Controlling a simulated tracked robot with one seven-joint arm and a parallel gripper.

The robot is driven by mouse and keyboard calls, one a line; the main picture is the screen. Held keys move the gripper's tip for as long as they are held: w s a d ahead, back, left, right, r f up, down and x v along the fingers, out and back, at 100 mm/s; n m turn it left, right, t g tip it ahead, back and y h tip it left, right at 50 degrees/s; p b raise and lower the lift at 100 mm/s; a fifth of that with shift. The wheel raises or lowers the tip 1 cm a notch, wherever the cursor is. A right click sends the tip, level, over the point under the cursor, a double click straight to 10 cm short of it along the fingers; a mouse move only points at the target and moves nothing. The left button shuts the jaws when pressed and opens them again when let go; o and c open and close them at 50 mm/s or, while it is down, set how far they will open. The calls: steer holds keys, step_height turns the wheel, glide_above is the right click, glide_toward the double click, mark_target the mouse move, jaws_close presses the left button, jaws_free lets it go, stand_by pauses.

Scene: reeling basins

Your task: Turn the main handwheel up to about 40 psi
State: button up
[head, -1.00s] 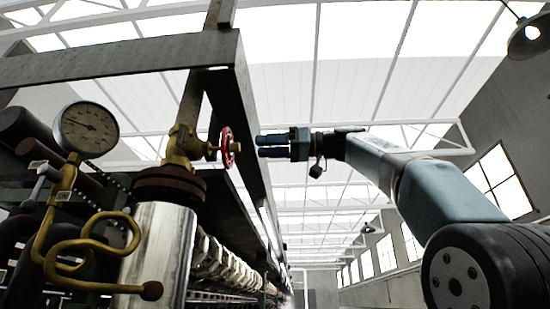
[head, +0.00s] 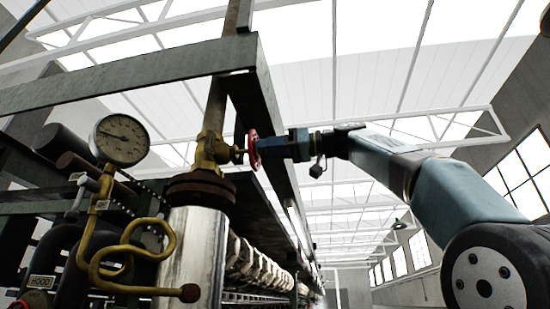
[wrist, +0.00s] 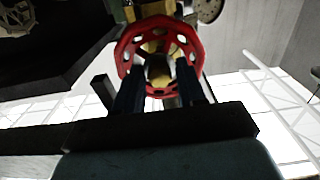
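The red main handwheel (head: 254,149) sits on the side of a brass valve (head: 212,150) on the vertical pipe. My gripper (head: 268,148) has its fingertips right at the wheel's face from the right. In the wrist view the red wheel (wrist: 160,50) fills the upper middle, and the two dark fingers (wrist: 159,80) stand apart, overlapping its lower part. Contact with the rim cannot be made out. The round pressure gauge (head: 121,139) is at left; its needle points left and slightly up, and its numbers are too small to read. Part of it shows in the wrist view (wrist: 208,8).
A dark steel frame beam (head: 130,76) runs above and behind the valve. A shiny cylinder (head: 194,258) stands below it. A coiled brass tube (head: 128,253) lies under the gauge. The space right of the frame is open apart from my arm.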

jaws_close()
steer(key=n, duration=1.7)
steer(key=shift+f, duration=0.1)
steer(key=shift+o, duration=0.8)
jaws_free()
steer(key=shift+w, duration=0.1)
